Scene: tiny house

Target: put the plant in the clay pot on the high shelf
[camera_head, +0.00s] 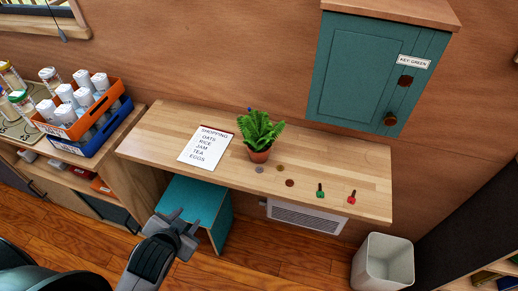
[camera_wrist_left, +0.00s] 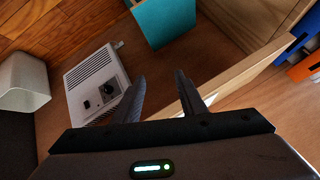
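A green leafy plant in a clay pot (camera_head: 260,155) stands upright on the wooden table, near its middle. My left gripper (camera_head: 179,222) is in front of the table's front edge, lower left of the plant and apart from it. In the left wrist view my left gripper (camera_wrist_left: 160,88) has its two fingers apart with nothing between them. The plant does not show in the left wrist view. My right gripper is not in view. No high shelf can be made out for certain; a teal wall cabinet (camera_head: 350,70) labelled "KEY: GREEN" hangs at the upper right.
The wooden table (camera_head: 345,160) also bears a shopping list (camera_head: 205,150), a few coins, a green key (camera_head: 320,191) and a red key (camera_head: 351,197). A teal stool (camera_head: 192,200) and a white heater (camera_head: 305,216) are below. A bin (camera_head: 383,262) stands right, crates (camera_head: 105,110) left.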

